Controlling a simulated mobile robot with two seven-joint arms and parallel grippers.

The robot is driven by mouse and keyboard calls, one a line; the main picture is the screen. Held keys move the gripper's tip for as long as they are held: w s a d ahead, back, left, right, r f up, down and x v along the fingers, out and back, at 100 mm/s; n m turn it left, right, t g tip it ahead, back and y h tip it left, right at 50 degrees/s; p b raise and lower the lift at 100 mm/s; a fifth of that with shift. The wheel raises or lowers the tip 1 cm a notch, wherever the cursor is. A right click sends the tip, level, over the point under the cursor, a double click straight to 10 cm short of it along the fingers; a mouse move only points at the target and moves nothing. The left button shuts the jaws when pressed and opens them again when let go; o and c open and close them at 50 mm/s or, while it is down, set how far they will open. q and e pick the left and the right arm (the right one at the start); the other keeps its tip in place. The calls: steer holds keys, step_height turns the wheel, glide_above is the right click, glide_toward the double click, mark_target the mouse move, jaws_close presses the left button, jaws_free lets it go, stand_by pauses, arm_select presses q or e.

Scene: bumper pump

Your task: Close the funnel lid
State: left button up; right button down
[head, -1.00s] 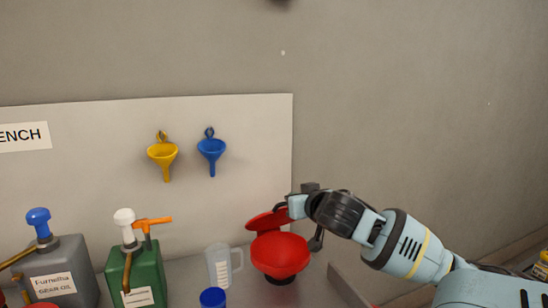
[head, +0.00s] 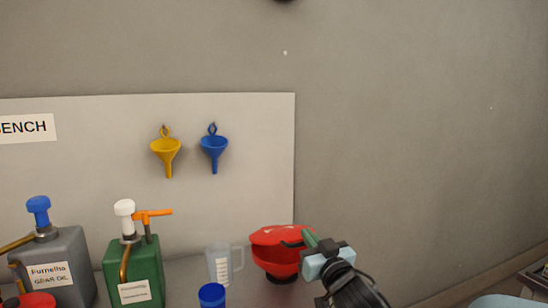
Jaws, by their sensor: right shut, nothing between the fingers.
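The red funnel (head: 272,262) stands on the bench at the lower middle, right of the clear measuring jug. Its red lid (head: 276,235) lies low over the bowl, close to level. I cannot tell whether its rim touches the bowl all the way round, as my gripper hides the right side. My right gripper (head: 300,243) is shut and empty, with its fingers at the right part of the lid. I cannot tell whether they touch it. My left gripper is out of view.
A clear jug (head: 220,264) and a blue-capped container (head: 212,294) stand left of the funnel. Farther left are a green can (head: 134,270) and a grey can (head: 62,275) with pumps. Yellow (head: 165,150) and blue (head: 214,148) funnels hang behind.

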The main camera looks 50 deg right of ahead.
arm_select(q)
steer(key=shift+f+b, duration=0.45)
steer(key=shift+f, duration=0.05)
arm_select(e)
steer(key=shift+s+a+f, duration=0.1)
steer(key=shift+s+f, duration=0.1)
steer(key=shift+f, duration=0.45)
steer(key=shift+s+a+f, duration=0.1)
steer(key=shift+s+f, duration=0.05)
steer(key=shift+f, duration=0.45)
